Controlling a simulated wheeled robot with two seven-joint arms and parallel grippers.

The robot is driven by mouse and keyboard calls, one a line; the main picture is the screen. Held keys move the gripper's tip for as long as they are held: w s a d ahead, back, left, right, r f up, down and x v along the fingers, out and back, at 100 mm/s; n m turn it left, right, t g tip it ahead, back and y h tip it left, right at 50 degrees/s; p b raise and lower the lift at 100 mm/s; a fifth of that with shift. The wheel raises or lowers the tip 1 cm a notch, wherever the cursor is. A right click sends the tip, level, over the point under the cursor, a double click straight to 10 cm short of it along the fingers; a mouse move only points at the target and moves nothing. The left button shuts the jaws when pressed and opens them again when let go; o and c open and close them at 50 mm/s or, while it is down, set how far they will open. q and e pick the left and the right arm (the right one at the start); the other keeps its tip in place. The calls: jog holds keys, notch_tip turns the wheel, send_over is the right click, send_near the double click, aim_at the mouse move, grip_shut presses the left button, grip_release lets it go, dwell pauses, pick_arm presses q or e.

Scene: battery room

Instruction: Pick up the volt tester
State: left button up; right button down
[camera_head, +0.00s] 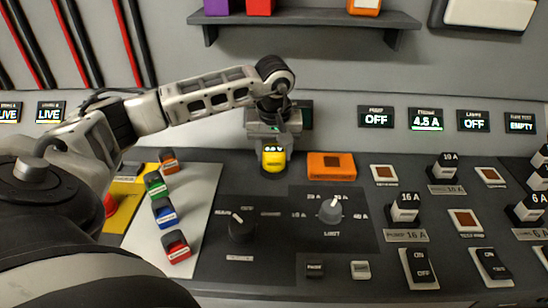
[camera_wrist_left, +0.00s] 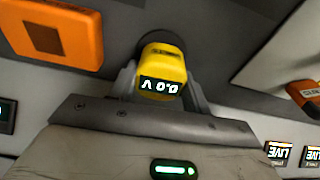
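The volt tester (camera_head: 273,159) is a small yellow block with a dark display, standing at the back of the dark console. In the left wrist view the tester (camera_wrist_left: 163,75) reads 0.0 V, upside down. My left gripper (camera_head: 274,150) reaches down over it from behind. In the wrist view the left gripper's fingers (camera_wrist_left: 163,88) lie close against both sides of the tester, with no clear gap, so it looks shut on it. The tester's lower end is hidden; a dark round shape (camera_wrist_left: 152,38) shows behind it. My right gripper is not in view.
An orange box (camera_head: 332,166) lies close to the right of the tester. Dials, including the limit knob (camera_head: 331,210), stand in front. Several coloured pieces stand on the pale panel (camera_head: 205,185) to the left. A shelf (camera_head: 305,17) hangs on the wall above.

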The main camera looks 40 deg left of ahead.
aim_at(275, 148)
pick_arm(q)
jog(key=shift+r, duration=0.1)
jog(key=shift+r, duration=0.5)
notch_tip(275, 148, up, 2)
jog(key=shift+r, duration=0.2)
jog(key=s+d+r, duration=0.3)
jog(key=d+r, duration=0.6)
jog(key=d, duration=0.4)
jog(key=shift+s+d+r, duration=0.15)
jog(key=shift+d+r, duration=0.1)
jog(key=shift+d, duration=0.05)
